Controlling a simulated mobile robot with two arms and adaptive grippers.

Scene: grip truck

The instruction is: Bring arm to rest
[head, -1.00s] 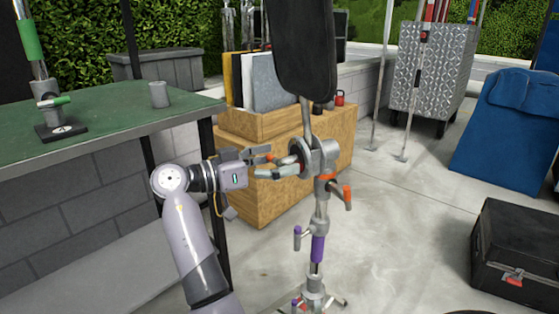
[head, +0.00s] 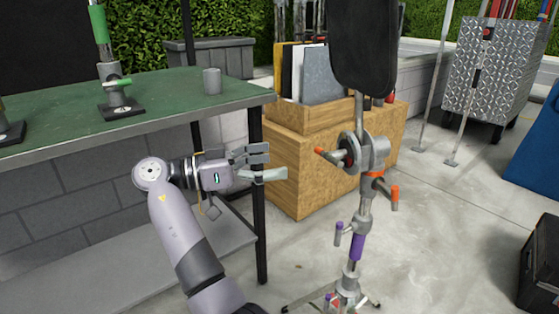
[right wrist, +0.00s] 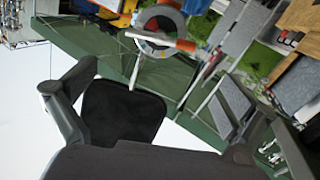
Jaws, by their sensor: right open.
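My right gripper (head: 268,163) is open and empty in the head view, left of the grip stand and apart from it. Its fingers point right toward the stand's round clamp head (head: 364,153), with a gap between. The clamp head has orange-tipped handles and carries a black flag panel (head: 363,45) above it. The stand's post has a purple knob (head: 357,246). In the right wrist view, the clamp's ring (right wrist: 163,22) is at the top and the black panel (right wrist: 122,110) shows between the open fingers. My left gripper is out of view.
A green-topped table (head: 160,123) stands at left with a grey cup (head: 212,81) and stands with green handles. A wooden crate (head: 310,178) with boards is behind the stand. A metal cart (head: 490,75) is at back right, a black case (head: 540,265) at lower right. Floor between is clear.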

